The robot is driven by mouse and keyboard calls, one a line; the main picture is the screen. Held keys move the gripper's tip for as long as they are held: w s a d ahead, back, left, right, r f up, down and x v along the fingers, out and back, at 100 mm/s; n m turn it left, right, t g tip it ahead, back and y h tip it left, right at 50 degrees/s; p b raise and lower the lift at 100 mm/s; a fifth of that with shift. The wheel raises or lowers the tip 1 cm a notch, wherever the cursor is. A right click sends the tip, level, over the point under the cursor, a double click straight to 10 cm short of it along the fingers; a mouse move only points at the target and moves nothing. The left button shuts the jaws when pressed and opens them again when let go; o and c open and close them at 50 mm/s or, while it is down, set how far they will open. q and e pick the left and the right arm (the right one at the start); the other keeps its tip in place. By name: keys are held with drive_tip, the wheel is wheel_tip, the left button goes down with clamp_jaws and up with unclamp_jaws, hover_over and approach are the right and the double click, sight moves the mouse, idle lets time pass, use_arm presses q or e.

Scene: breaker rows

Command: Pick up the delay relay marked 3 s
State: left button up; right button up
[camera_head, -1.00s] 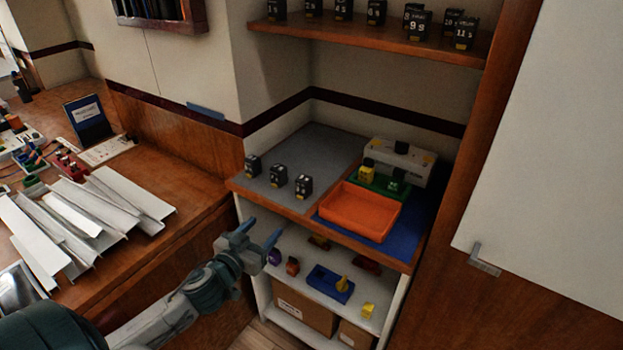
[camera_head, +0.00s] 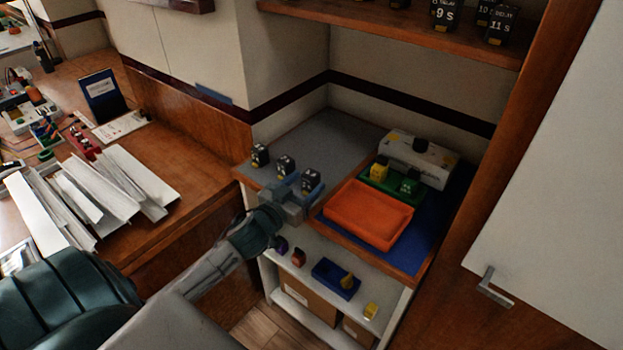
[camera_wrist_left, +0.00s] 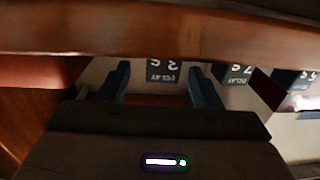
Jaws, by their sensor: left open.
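Three black delay relays stand in a row on the grey mat of the cabinet counter: a left one (camera_head: 260,155), a middle one (camera_head: 285,165) and a right one (camera_head: 311,177). Their marks are too small to read in the head view. My left gripper (camera_head: 308,190) is open just in front of the right relay. In the left wrist view, which looks upside down, that relay (camera_wrist_left: 163,70) shows between the spread fingers (camera_wrist_left: 163,82), with a mark that seems to read 3 S. The neighbouring relay (camera_wrist_left: 238,73) is outside the fingers. My right gripper is not in view.
An orange tray (camera_head: 368,215) is close to the right of the gripper, with a green tray (camera_head: 381,185) behind it. The counter's wooden edge (camera_wrist_left: 150,38) crosses the left wrist view. More relays (camera_head: 445,14) stand on the upper shelf. A blue bin (camera_head: 334,279) is below.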

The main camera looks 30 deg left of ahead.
sight(315, 174)
use_arm(q)
drive_tip(key=shift+w+r, duration=0.1)
drive_tip(key=shift+w, duration=0.1)
drive_tip(key=w+p, duration=0.1)
drive_tip(key=w, duration=0.3)
drive_tip(key=shift+a+p, duration=0.1)
drive_tip(key=shift+p, duration=0.3)
drive_tip(key=shift+w+f, duration=0.25)
drive_tip(key=shift+w, duration=0.15)
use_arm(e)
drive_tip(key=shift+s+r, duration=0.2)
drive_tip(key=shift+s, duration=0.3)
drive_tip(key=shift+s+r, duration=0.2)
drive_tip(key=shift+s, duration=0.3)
use_arm(q)
drive_tip(key=shift+s, duration=0.1)
drive_tip(key=c, duration=1.1)
drive_tip(key=shift+r, duration=0.1)
